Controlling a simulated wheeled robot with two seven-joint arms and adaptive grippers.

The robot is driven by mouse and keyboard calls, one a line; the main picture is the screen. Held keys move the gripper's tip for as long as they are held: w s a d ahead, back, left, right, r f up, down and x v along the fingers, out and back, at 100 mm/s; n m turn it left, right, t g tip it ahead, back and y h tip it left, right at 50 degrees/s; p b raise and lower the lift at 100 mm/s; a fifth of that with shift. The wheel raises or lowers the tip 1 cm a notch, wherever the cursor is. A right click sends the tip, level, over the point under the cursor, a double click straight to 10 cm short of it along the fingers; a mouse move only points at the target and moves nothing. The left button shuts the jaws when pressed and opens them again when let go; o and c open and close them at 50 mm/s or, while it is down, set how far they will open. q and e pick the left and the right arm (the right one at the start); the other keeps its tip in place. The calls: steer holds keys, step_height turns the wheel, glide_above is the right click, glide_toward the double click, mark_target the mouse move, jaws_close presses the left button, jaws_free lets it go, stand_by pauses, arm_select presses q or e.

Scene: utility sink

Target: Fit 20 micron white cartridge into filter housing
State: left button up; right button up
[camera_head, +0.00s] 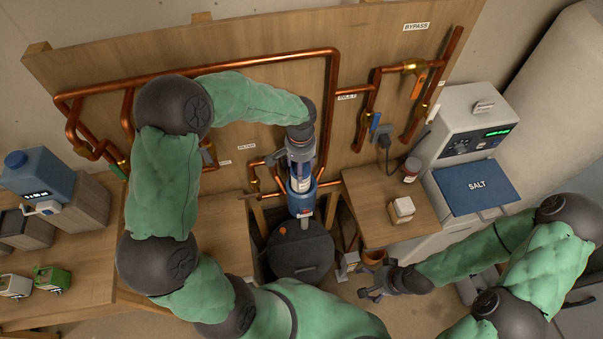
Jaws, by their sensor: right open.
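A blue filter housing (301,201) stands upright in the middle, below the copper pipes and above a dark rounded container. A white cylinder with a dark band (299,183), which looks like the cartridge, shows at the top of the housing. How deep it sits is unclear. My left gripper (288,157) is directly above, at the cylinder's upper end. Its fingers are partly hidden, so I cannot tell whether they grip it. My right gripper (369,293) is open and empty, low at the lower middle right, apart from the housing. No micron marking is readable.
Copper pipes (210,71) run across the wooden backboard close around my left arm. A dark container (300,253) stands below the housing. A small white box (401,209) and a jar (411,169) are on the right wooden top. The SALT unit (476,186) stands right.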

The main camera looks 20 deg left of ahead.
arm_select(q)
steer(key=shift+w+a+f, duration=0.1)
steer(key=shift+w+f, duration=0.4)
steer(key=shift+f, duration=0.15)
steer(key=f+b, duration=0.2)
steer(key=f, duration=0.1)
steer(key=shift+w+f+b, duration=0.2)
steer(key=shift+b, duration=0.1)
steer(key=shift+r, duration=0.1)
steer(key=shift+s, duration=0.1)
